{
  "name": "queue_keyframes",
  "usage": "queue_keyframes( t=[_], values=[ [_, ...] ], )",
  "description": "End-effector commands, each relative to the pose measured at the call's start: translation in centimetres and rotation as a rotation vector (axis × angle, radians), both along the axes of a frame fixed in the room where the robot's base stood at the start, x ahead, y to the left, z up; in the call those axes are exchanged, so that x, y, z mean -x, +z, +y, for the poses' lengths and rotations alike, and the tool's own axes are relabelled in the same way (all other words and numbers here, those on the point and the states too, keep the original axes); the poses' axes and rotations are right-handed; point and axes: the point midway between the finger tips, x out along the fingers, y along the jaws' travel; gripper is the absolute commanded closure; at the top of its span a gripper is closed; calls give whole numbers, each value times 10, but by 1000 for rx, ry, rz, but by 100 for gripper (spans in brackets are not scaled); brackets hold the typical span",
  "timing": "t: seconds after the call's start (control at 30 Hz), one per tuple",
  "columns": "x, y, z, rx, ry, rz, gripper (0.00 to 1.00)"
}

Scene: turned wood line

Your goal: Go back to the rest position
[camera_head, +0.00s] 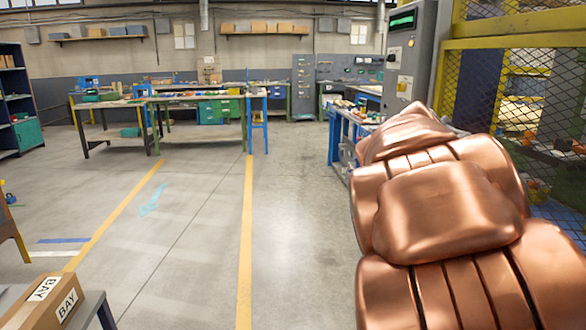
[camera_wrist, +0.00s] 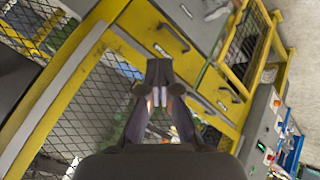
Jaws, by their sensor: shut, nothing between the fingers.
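My gripper (camera_wrist: 159,98) shows in the wrist view, with its dark fingers together and nothing between them. Behind it in that view is a yellow frame with wire mesh (camera_wrist: 75,100), seen tilted. In the head view my copper-coloured arm fills the lower right, and my gripper is not visible there. I see no object being held.
A yellow mesh cage (camera_head: 510,85) and a grey control cabinet (camera_head: 405,60) stand close on the right, beside my arm. A cardboard box (camera_head: 45,300) sits at the lower left. Workbenches (camera_head: 200,140) stand farther back. The floor (camera_head: 200,235) between yellow lines is clear.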

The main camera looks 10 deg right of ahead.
Motion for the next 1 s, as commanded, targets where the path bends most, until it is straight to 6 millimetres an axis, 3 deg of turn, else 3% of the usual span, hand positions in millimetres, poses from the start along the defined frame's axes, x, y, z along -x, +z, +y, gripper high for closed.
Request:
queue_keyframes(
  t=[0.03,0.27,0.6,0.8,1.0],
  values=[
    [10,9,16,-61,40,22,100],
    [49,-8,94,-339,274,131,100],
    [125,-17,215,-692,661,295,100],
    [154,-21,248,-786,778,348,100],
    [157,-22,252,-795,792,354,100]
  ],
)
